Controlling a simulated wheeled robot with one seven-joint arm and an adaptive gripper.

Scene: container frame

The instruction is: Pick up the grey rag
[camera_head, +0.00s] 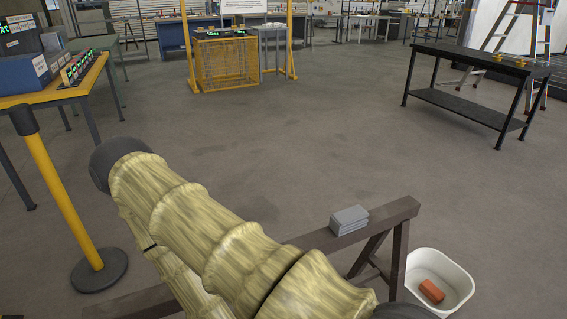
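The grey rag (349,220) is a folded, layered stack lying flat on top of a dark wooden trestle beam (402,208), near the beam's right end. My arm, in a pale yellow ribbed sleeve, crosses the lower left and centre of the view. It covers part of the beam to the left of the rag. The rag lies clear of the arm, with floor showing behind it. My gripper cannot be seen in this view.
A white tub (459,275) holding an orange-brown block (431,291) stands right of the trestle. A yellow post (65,200) on a round base stands left, by a yellow-topped table (88,82). A black bench (470,56) is back right. The middle floor is open.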

